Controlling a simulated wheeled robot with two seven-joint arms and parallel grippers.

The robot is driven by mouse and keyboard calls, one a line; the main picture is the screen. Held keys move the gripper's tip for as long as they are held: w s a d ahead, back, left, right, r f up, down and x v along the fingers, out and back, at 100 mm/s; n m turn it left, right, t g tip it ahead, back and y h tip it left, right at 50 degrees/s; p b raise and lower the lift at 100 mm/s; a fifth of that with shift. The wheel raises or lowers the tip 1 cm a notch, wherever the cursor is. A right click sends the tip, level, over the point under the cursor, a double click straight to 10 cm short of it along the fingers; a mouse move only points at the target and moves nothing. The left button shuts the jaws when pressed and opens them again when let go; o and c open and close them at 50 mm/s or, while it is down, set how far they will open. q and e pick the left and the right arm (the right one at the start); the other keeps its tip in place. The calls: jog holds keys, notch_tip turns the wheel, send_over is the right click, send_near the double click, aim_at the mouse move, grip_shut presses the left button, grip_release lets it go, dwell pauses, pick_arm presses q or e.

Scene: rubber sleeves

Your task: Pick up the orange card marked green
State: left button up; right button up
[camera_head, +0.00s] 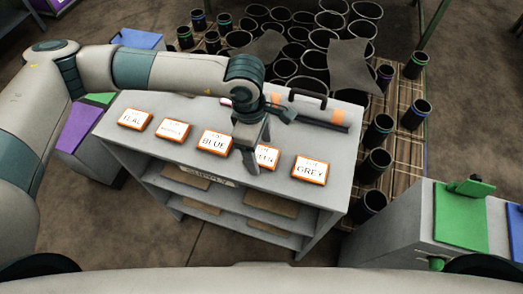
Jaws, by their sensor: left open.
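An orange-rimmed card (267,157) lies on the grey cabinet top (325,143), fourth from the left in a row. Its left part is hidden behind my left gripper; the letters that show fit the end of GREEN. My left gripper (253,152) points down just over the left side of this card, open. I cannot tell whether the fingers touch the card. My right gripper is not in view.
Cards marked TEAL (135,118), BLUE (214,143) and GREY (310,170), and a blurred one (173,130), lie in the same row. A tool with a dark handle (310,105) lies behind. Black sleeves (313,62) crowd the pallet beyond. A grey box with a green lid (462,215) stands right.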

pick_arm(q)
jog(key=shift+f, duration=0.1)
dwell(0.3)
jog(key=c, duration=1.1)
jog(key=shift+c, duration=0.2)
